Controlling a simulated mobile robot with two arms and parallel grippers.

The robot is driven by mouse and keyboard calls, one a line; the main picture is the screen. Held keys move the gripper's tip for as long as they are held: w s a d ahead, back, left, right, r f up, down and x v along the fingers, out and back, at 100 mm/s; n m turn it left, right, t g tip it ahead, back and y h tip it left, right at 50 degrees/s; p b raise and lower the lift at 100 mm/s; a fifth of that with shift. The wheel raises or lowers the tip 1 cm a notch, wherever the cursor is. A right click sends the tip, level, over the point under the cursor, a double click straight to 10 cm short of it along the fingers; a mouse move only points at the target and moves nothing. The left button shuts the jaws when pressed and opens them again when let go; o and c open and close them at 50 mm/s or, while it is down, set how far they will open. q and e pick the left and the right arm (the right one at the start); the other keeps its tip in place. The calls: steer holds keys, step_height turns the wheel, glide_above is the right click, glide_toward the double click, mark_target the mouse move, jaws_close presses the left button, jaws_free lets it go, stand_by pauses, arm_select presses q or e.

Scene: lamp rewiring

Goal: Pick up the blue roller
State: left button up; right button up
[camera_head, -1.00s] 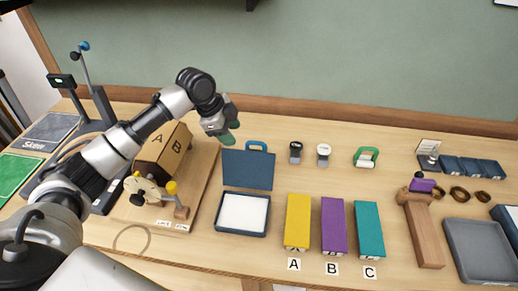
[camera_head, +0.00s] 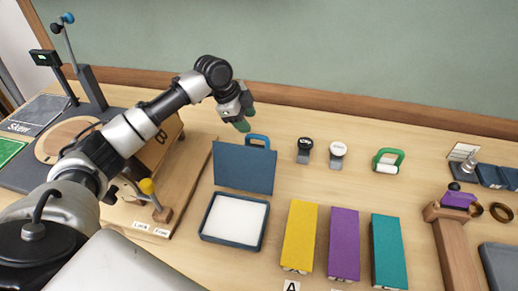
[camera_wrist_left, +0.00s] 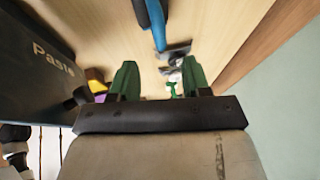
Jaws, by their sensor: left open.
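The blue roller shows in the head view only as a blue handle (camera_head: 260,139) above the raised blue lid; the lid hides the rest of it. In the left wrist view a blue handle (camera_wrist_left: 157,28) lies on the wood at the top middle, beyond the fingers, partly cut off by the frame edge. My left gripper (camera_head: 243,124) has green fingertips and hangs just above and left of the handle in the head view. In the left wrist view its fingers (camera_wrist_left: 158,78) are apart with nothing between them. My right gripper is not in view.
The lid (camera_head: 244,168) of the paste box stands upright in front of the roller, its white pad (camera_head: 235,219) nearer. Two small stamps (camera_head: 305,149) and a green roller (camera_head: 388,159) stand to the right. A brown box (camera_head: 160,144) is on the left.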

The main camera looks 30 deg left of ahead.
mark_target(255, 135)
arm_select(q)
steer(key=x, duration=0.3)
steer(key=shift+s, duration=0.15)
steer(key=p+x, duration=0.1)
steer(key=x, duration=0.3)
steer(key=shift+a+f+p, duration=0.1)
steer(key=shift+a+p, duration=0.1)
steer(key=shift+p, duration=0.2)
steer(key=shift+w+d+f, duration=0.15)
steer(key=shift+w+f, duration=0.15)
steer(key=shift+f, duration=0.35)
jaws_close()
